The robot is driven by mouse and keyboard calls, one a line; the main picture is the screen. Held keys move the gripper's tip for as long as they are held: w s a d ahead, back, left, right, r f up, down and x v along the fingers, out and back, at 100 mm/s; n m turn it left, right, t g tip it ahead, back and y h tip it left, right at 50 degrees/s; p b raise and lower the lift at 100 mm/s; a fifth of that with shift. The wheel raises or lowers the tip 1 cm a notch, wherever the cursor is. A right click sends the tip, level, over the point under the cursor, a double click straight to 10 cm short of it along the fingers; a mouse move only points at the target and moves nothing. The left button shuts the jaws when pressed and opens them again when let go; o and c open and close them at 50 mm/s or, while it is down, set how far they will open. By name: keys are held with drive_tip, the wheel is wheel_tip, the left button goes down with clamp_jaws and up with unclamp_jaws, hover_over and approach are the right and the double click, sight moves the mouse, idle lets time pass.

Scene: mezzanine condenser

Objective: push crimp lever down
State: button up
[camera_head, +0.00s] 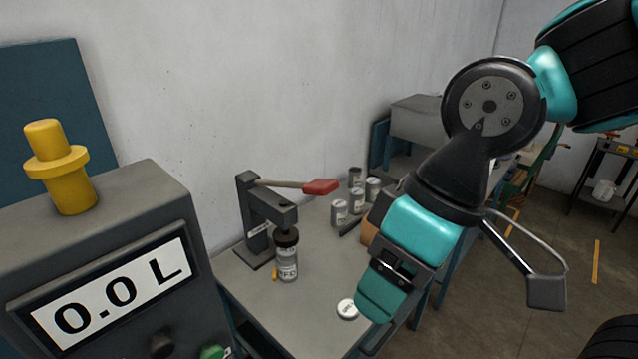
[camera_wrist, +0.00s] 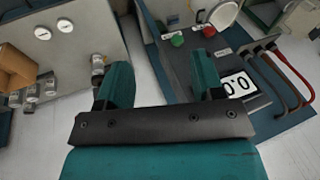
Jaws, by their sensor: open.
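The crimp lever (camera_head: 285,184) is a thin rod with a red grip (camera_head: 321,187). It sticks out to the right, nearly level, from the top of the dark press (camera_head: 249,215) on the grey table. A labelled can (camera_head: 288,265) stands upright under the press's black head (camera_head: 286,237). My gripper (camera_head: 378,312) is to the right of the press and below the lever grip in the picture, apart from both. In the wrist view my gripper (camera_wrist: 161,82) is open, with nothing between its fingers. I cannot make out the lever in the wrist view.
Several cans (camera_head: 340,213) stand behind the press by a cardboard box (camera_head: 370,233). A white lid (camera_head: 347,308) lies on the table (camera_head: 300,325) near my gripper. A grey console (camera_head: 120,215) reading 0.0 L, with a yellow knob (camera_head: 58,170), stands at left.

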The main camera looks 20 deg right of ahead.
wheel_tip(320, 180, down, 7)
drive_tip(key=b, duration=0.6)
drive_tip(key=shift+r, duration=0.15)
clamp_jaws()
wheel_tip(320, 180, down, 7)
drive_tip(key=b, duration=0.7)
